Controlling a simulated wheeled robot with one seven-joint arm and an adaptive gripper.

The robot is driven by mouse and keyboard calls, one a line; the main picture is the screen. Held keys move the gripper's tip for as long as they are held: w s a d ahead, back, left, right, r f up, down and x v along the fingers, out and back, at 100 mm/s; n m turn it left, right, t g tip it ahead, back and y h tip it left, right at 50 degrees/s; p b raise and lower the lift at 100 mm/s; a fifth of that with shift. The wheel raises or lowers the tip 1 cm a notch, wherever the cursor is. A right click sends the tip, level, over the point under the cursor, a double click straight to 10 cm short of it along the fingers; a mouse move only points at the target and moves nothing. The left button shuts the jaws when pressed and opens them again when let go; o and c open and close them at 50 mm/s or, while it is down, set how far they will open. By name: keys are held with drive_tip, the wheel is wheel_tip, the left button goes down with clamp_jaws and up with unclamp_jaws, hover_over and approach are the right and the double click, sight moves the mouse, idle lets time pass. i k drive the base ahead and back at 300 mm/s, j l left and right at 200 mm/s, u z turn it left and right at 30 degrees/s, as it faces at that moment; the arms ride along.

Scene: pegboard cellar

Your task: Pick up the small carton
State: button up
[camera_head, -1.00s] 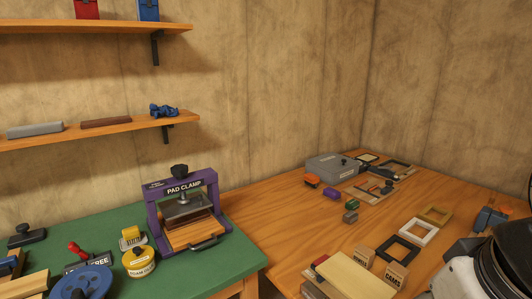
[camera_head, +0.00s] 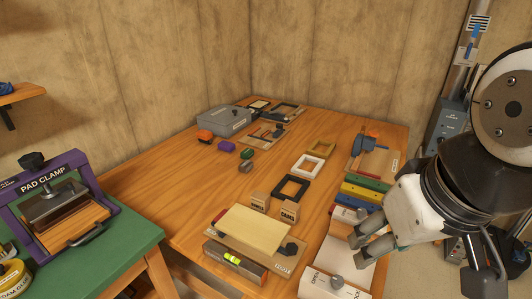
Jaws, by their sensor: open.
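Two small brown cartons with printed labels stand side by side on the wooden table, a left one (camera_head: 260,200) and a right one (camera_head: 288,212). The pictures do not tell which is the small carton. Both stand upright behind a pale wooden board and just in front of a black square frame. My gripper (camera_head: 362,234) is at the right, over the table's right part, open with nothing seen between its fingers. It is to the right of both cartons and apart from them.
The pale board (camera_head: 250,228) and a spirit level (camera_head: 235,261) lie in front of the cartons. Black (camera_head: 291,188), white (camera_head: 306,165) and tan (camera_head: 321,149) frames lie behind. Colored bars (camera_head: 362,193) lie near my gripper. A purple pad clamp (camera_head: 42,185) stands on the green bench. The table's left middle is clear.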

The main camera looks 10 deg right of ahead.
sight(290, 211)
drive_tip(key=i+j+z, duration=0.15)
drive_tip(key=j, duration=0.25)
drive_tip(key=i+j+z, duration=0.2)
drive_tip(key=j, duration=0.2)
drive_tip(key=j+z, duration=0.15)
drive_tip(key=j, duration=0.2)
